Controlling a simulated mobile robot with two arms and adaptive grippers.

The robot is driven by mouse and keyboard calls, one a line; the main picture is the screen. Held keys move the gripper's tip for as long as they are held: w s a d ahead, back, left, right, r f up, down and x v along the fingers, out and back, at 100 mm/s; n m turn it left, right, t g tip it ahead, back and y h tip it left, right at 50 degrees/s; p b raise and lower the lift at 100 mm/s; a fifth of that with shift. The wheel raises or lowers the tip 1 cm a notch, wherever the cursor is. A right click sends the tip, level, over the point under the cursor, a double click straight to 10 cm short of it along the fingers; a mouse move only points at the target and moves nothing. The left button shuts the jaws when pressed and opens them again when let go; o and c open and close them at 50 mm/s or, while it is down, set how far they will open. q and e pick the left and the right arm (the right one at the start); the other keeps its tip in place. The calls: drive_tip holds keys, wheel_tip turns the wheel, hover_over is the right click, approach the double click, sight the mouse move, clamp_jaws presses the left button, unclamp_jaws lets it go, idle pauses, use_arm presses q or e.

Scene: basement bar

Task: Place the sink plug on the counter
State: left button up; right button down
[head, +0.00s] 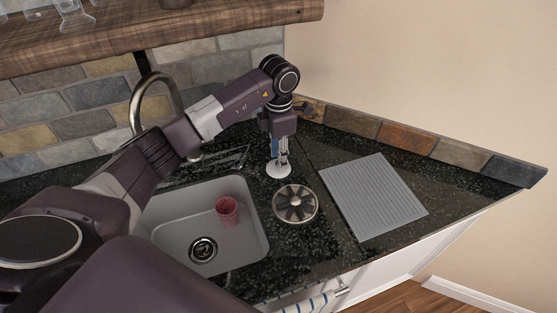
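The sink plug (278,170) shows as a small pale disc at the tips of my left gripper (281,159), over the dark counter (250,190) just right of the sink. My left gripper points down, its fingers close together on the top of the plug. I cannot tell whether the disc touches the counter or is slightly above it. My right gripper is not in view.
The grey sink (170,213) holds a red cup (227,209) and has a round drain (203,250). A round metal piece with dark spokes (295,204) lies near the plug. A grey ribbed mat (373,195) lies to the right. A faucet (137,100) stands behind the sink.

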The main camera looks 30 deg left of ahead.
use_arm(q)
wheel_tip(320, 180, up, 6)
drive_tip(key=shift+f+b, duration=0.1)
drive_tip(key=shift+b, duration=0.65)
drive_tip(key=shift+s+f, duration=0.1)
